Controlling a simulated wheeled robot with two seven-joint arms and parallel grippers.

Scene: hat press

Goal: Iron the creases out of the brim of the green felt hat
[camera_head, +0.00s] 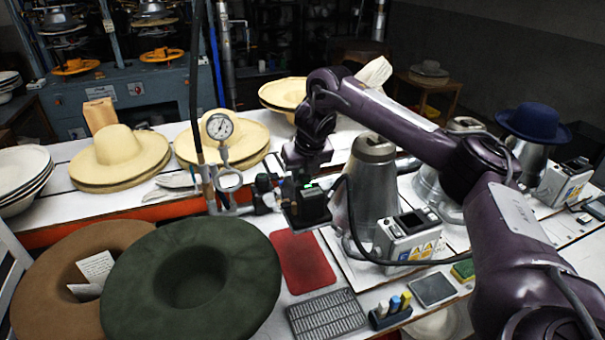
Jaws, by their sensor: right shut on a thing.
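The green felt hat (230,255) lies at the lower left with its wide brim facing up and a dark hollow in the middle. It overlaps the brown hat (45,275) beside it. My right gripper (300,181) points down and is shut on a small dark iron (307,208) with a green light. The iron is right of and beyond the green hat, apart from its brim in the picture; its height over the table is hard to judge. The fingertips are partly hidden. Creases in the brim are hard to make out. My left gripper is not in view.
A red mat (303,262) and a grey grille (326,314) lie right of the hat. A control box (407,236) with a black cable and a metal cone (372,190) stand farther right. A pressure gauge (220,127) rises behind. Straw hats (118,158) fill the back.

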